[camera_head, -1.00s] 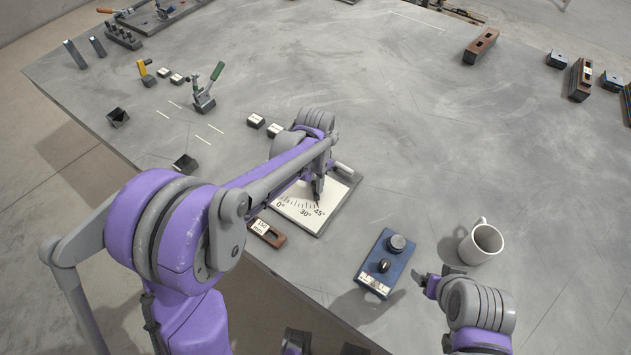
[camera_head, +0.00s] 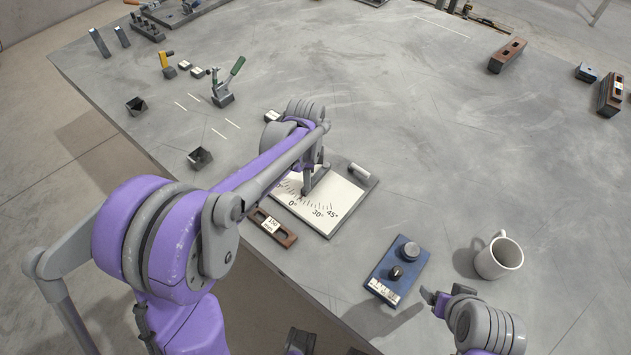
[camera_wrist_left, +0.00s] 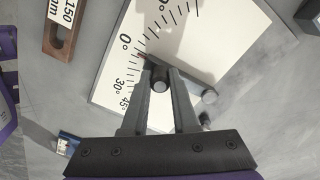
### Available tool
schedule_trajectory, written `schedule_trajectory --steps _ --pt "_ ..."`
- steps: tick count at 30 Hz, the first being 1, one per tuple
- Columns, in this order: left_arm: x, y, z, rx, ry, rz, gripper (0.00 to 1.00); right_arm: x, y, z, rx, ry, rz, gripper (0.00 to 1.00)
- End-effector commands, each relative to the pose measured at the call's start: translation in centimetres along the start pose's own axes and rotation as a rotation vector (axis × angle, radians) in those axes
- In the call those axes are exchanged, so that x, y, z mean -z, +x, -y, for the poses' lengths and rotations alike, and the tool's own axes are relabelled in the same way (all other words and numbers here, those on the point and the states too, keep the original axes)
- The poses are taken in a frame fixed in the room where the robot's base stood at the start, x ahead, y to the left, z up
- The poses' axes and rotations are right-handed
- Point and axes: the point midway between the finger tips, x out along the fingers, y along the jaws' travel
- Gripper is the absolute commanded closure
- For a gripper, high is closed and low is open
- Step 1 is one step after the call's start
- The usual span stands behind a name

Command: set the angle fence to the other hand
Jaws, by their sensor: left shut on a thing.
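The angle fence device is a grey base plate (camera_head: 331,232) with a white scale card (camera_head: 325,205) marked 0°, 30° and 45°. The card also shows in the left wrist view (camera_wrist_left: 112,72). My left gripper (camera_head: 306,193) is over the card near the 0° mark. In the left wrist view, its fingers (camera_wrist_left: 160,82) are shut on a round grey peg (camera_wrist_left: 160,86), just beside the 0° mark. My arm and fingers hide much of the fence and the far part of the scale. My right gripper (camera_head: 443,296) is apart from the device, open and empty.
A blue box with knobs (camera_head: 397,270) and a white mug (camera_head: 498,258) stand near my right gripper. A brown block labelled 150 mm (camera_head: 272,228) lies in front of the plate. A green-handled clamp (camera_head: 224,92) stands farther back. The table's right middle is clear.

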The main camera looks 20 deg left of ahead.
Motion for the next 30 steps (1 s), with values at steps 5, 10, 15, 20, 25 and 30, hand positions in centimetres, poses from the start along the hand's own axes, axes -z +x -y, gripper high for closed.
schedule_trajectory --steps 5,10,15,20,25,30 --pt "-1.2 0.1 1.0 0.0 0.166 0.0 1.0 -0.3 0.4 0.0 0.0 0.0 0.002 0.21" --pt "-2.1 0.0 2.0 0.0 0.327 0.0 1.0 -0.5 0.6 0.0 0.0 0.0 0.003 0.21" --pt "-2.8 0.0 3.1 0.0 0.481 -0.001 1.0 -0.6 0.8 0.0 0.0 0.0 0.004 0.21" --pt "-3.2 0.0 4.1 0.0 0.609 -0.001 1.0 -0.7 0.9 0.0 0.0 0.0 0.004 0.21" --pt "-3.5 0.0 4.9 0.0 0.715 -0.001 1.0 -0.7 0.9 0.0 0.0 0.0 0.005 0.21" --pt "-3.6 0.0 5.5 0.0 0.784 -0.001 1.0 -0.7 1.0 0.0 0.0 0.0 0.005 0.21"
